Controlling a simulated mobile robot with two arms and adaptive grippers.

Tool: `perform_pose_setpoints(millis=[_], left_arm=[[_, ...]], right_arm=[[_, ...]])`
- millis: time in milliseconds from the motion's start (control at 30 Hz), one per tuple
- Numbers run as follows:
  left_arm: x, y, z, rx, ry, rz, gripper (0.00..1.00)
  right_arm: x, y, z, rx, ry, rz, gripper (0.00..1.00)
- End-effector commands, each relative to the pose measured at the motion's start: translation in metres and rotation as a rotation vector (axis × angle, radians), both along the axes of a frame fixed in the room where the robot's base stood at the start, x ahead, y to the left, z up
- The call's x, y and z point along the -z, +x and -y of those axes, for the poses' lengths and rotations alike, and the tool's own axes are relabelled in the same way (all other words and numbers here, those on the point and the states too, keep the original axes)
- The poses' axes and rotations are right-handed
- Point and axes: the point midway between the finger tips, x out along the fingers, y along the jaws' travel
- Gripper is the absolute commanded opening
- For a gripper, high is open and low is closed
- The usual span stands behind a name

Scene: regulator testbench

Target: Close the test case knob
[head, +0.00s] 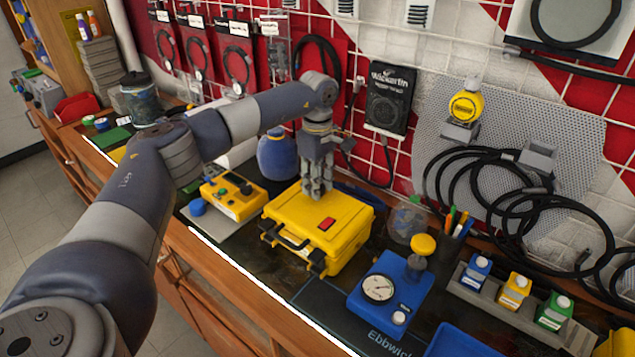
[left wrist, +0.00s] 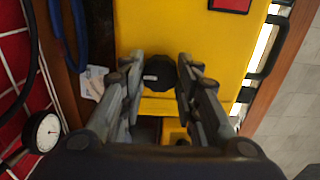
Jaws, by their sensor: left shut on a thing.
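The yellow test case (head: 335,238) stands shut on the dark bench in the head view, with a black handle and latches on its front and a red label on its lid. My left gripper (head: 317,192) points down onto the back left part of the lid. In the left wrist view, a black ridged test case knob (left wrist: 160,73) sits on the yellow surface between the two fingers of my left gripper (left wrist: 160,65), which is shut on it. A white mark shows on the knob. In the head view the gripper hides the knob. My right gripper is not in view.
Left of the case is a yellow control box (head: 233,196), with a blue jug (head: 277,156) behind. A wall grid stands close behind.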

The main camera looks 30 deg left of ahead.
Motion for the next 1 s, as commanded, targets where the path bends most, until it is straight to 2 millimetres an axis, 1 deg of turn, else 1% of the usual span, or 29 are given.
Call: perform_pose_setpoints(millis=[500, 533, 600, 833, 900, 1000], left_arm=[[-0.0011, 0.0007, -0.0001, 0.017, 0.0, 0.003, 0.06], [-0.0011, 0.0007, -0.0001, 0.017, 0.0, 0.003, 0.37], [-0.0011, 0.0007, -0.0001, 0.017, 0.0, 0.003, 0.51], [-0.0005, 0.0003, -0.0001, 0.016, 0.0, 0.001, 0.51], [-0.0006, 0.0003, -0.0001, 0.016, 0.0, 0.001, 0.51], [-0.0051, 0.0007, 0.0001, 0.016, 0.0, 0.003, 0.51]], right_arm=[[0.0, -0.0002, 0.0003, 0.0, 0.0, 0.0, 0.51], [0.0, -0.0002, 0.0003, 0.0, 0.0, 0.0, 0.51], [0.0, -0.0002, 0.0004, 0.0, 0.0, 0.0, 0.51], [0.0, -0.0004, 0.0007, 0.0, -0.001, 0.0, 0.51], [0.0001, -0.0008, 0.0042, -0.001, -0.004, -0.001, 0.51], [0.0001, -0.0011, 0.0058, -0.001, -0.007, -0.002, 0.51]])
